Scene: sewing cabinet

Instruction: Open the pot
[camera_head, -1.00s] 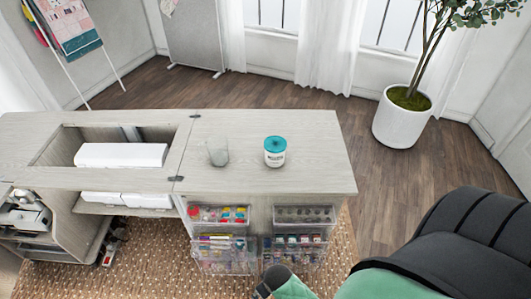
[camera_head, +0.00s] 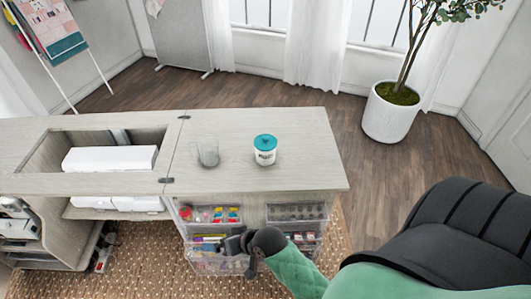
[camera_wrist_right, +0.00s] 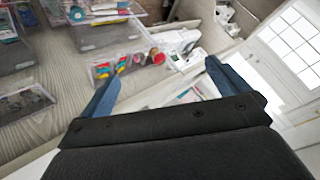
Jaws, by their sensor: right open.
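The pot (camera_head: 265,151) is a small white jar with a teal lid, standing upright on the right part of the wooden cabinet top. Its lid (camera_head: 265,141) is on. My right gripper (camera_head: 240,243) is in front of the cabinet's drawers, below the table top and apart from the pot. In the right wrist view its two blue fingers (camera_wrist_right: 160,85) are spread wide with nothing between them. The pot does not show in the right wrist view. My left gripper is not in any view.
The cabinet top (camera_head: 310,160) is bare around both. Clear drawers (camera_head: 297,213) with sewing supplies sit in the cabinet front. A white machine (camera_head: 110,158) lies in the opening at left.

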